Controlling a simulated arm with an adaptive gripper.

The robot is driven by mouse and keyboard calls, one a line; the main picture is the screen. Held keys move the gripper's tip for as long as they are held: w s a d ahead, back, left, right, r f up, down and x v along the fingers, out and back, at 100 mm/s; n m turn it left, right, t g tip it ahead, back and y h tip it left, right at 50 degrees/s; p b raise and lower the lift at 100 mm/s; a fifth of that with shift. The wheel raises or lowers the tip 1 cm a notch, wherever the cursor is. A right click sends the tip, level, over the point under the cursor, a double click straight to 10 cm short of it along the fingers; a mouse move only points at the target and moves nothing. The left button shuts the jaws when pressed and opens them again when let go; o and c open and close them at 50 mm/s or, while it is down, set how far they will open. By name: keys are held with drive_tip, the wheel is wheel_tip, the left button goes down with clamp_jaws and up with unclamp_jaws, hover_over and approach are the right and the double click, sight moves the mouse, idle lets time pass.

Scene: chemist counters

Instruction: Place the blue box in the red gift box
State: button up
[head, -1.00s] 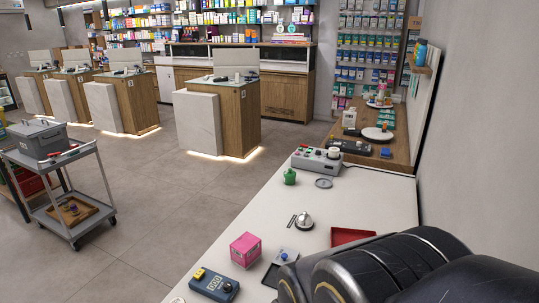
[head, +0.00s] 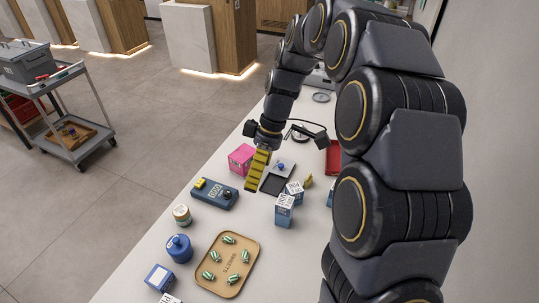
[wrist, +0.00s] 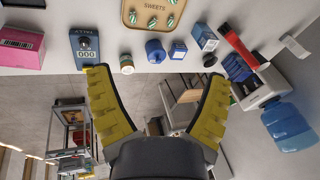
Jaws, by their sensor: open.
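In the head view a blue-and-white box (head: 160,278) lies near the counter's front edge. Another blue-and-white box (head: 284,210) stands mid-counter, with a similar one (head: 294,188) just behind it. I cannot tell which is the task's box. A red open tray or box (head: 333,160) is partly hidden behind my arm; I cannot tell whether it is the gift box. My gripper (head: 252,184) is above the counter near the pink box (head: 241,158). In the wrist view its yellow fingers (wrist: 157,76) are spread wide and empty. A small blue box (wrist: 178,50) shows beyond them.
A blue device (head: 214,194), a blue jar (head: 179,248), a small tan jar (head: 182,214) and a sweets tray (head: 253,268) stand on the white counter. A black scale-like tray (head: 276,182) is beside my gripper. A trolley (head: 68,135) stands on the floor at left.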

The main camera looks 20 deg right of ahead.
drive_tip(key=w+d+f+n, duration=0.3)
drive_tip(key=w+d+f, duration=0.4)
drive_tip(key=n+t, duration=0.1)
drive_tip(key=n, duration=0.3)
approach(295, 188)
drive_tip(key=shift+y, duration=0.4)
drive_tip(key=x, duration=0.4)
drive_tip(key=shift+s+d+f, duration=0.25)
drive_tip(key=shift+s+f, duration=0.1)
drive_tip(key=shift+f, duration=0.2)
drive_tip(key=x, duration=0.7)
drive_tip(key=shift+w+a+f, duration=0.15)
drive_tip(key=shift+w+f, duration=0.05)
drive_tip(key=shift+w, duration=0.2)
drive_tip(key=c, duration=1.2)
